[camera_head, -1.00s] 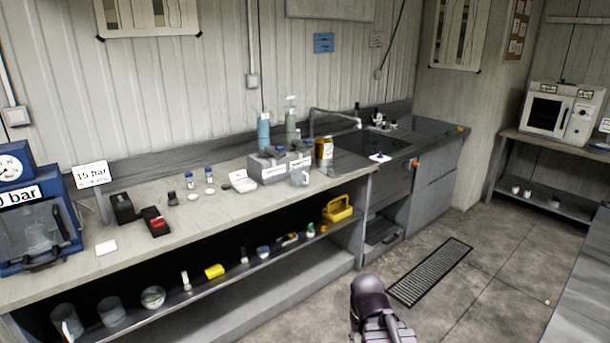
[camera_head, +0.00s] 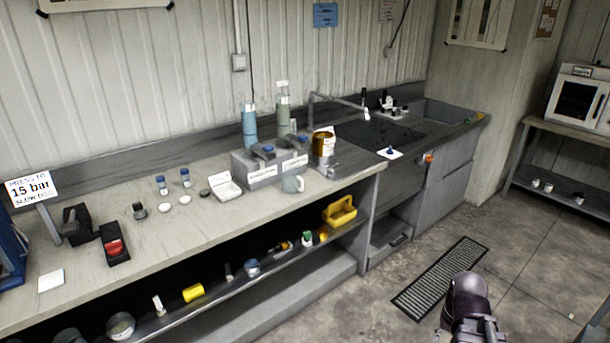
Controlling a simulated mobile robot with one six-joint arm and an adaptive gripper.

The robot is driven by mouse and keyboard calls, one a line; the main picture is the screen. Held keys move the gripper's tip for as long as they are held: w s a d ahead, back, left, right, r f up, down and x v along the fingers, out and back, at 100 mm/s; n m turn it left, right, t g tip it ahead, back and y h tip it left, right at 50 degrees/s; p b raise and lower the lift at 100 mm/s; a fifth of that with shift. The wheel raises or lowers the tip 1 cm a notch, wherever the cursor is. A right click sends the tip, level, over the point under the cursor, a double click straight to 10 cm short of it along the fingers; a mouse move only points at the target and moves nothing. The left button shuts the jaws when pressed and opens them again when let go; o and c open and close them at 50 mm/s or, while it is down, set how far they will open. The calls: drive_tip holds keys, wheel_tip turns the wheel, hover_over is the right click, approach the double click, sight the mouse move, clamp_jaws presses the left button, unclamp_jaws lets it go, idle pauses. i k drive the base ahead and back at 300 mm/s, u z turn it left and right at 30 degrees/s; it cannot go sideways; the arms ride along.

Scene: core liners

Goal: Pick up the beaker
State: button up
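A translucent, pale grey-blue beaker-like vessel (camera_head: 292,184) stands upright at the front edge of the worktop, in front of the grey labelled boxes. On the lower shelf at the far left, another glass vessel (camera_head: 68,336) shows only its top, cut by the picture edge. A round glass dish (camera_head: 121,326) stands beside it. I cannot tell for sure which vessel is the beaker. A dark, rounded part of my own arm shows at the lower right, over the floor and away from the worktop. My gripper's fingers do not show.
Grey boxes (camera_head: 253,174), a brown jar (camera_head: 323,146) and bottles (camera_head: 249,124) stand behind the vessel. A white tray (camera_head: 224,187) lies to its left. A sink (camera_head: 375,134) lies right. Open floor holds a drain grate (camera_head: 440,278).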

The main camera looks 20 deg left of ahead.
sight(292, 183)
drive_tip(key=u, duration=0.15)
drive_tip(key=i, duration=1.45)
drive_tip(key=u, duration=0.6)
